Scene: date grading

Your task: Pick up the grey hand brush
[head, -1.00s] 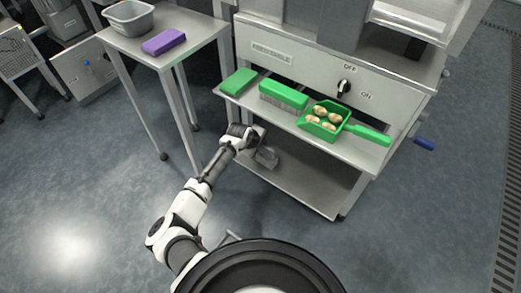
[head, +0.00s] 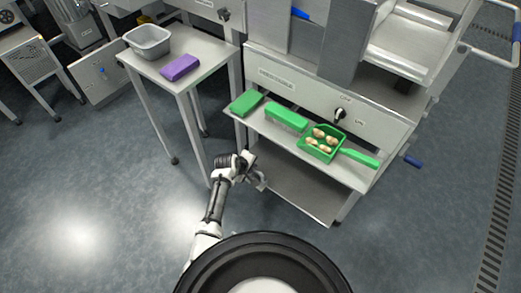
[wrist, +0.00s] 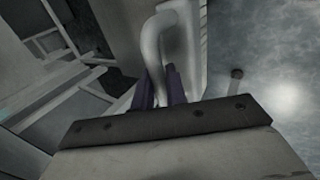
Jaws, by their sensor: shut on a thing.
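My gripper (head: 249,172) is low at the left end of the machine's lower shelf in the head view. Its dark fingers (wrist: 161,88) are shut on the pale loop handle of a grey thing (wrist: 152,38) in the wrist view. In the head view this grey thing (head: 260,182) is small and partly hidden by my gripper. Its looped handle looks more like a jug's than a brush's; I cannot make out bristles. I see no other grey thing that is clearly a hand brush.
The upper shelf (head: 333,172) holds a green block (head: 246,103), a green brush (head: 287,117) and a green scoop (head: 357,157) with several dates. A side table (head: 205,55) at left holds a grey tub (head: 148,42) and a purple block (head: 180,68). Open floor lies left.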

